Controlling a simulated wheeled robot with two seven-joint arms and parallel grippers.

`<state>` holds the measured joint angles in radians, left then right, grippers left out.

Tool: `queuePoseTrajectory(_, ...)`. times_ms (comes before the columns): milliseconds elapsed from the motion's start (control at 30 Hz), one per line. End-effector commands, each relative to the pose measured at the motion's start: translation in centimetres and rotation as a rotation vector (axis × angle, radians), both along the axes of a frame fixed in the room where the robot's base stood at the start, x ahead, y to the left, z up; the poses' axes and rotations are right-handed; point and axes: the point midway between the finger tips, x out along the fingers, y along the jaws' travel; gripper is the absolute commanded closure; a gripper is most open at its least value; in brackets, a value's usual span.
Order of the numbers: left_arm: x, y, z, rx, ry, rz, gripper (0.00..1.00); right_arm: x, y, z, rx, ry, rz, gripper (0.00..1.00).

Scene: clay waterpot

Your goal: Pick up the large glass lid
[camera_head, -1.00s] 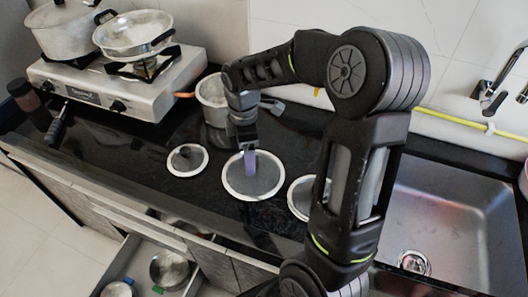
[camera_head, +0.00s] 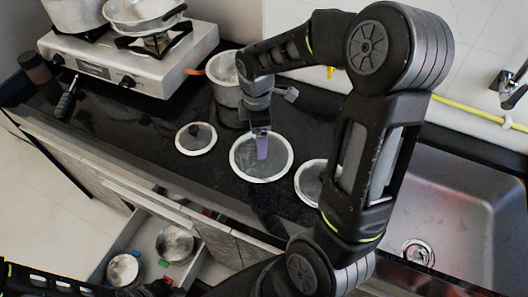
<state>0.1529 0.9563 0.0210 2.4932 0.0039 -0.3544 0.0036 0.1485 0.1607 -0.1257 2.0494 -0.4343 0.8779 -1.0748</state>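Three round glass lids with pale rims lie on the black counter: a small one (camera_head: 196,138) on the left, a large one (camera_head: 240,165) in the middle, and another (camera_head: 306,183) on the right, partly hidden by my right arm. My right gripper (camera_head: 262,150) points down over the centre of the middle lid, with a purple fingertip showing. The lid's knob is hidden behind it, so I cannot tell whether the fingers hold it. The lid appears flat on the counter. My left arm is at the bottom left; its gripper (camera_head: 155,289) is dark and barely visible.
A metal pot (camera_head: 226,88) stands just behind the gripper. A gas stove (camera_head: 122,62) with pots is at the back left, and a sink (camera_head: 455,215) is at the right. An open drawer (camera_head: 125,238) holding metal pots juts out below the counter.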

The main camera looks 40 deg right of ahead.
Motion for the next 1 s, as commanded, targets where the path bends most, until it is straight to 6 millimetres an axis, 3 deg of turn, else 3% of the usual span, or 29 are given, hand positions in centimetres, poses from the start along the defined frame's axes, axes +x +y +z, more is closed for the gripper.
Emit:
queuePoseTrajectory(167,0.0,0.0,0.4,0.001,0.001,0.000,0.74,-0.1,-0.2,-0.8,0.002,0.005,-0.002,0.12)
queuePoseTrajectory(500,-0.2,0.1,1.2,0.003,0.005,0.001,0.74,0.0,-0.3,-5.1,0.001,0.003,-0.002,0.12)
queuePoseTrajectory(1000,-0.2,0.0,1.1,0.003,0.005,0.000,0.74,0.0,-0.3,-5.2,0.000,0.001,-0.002,0.12)
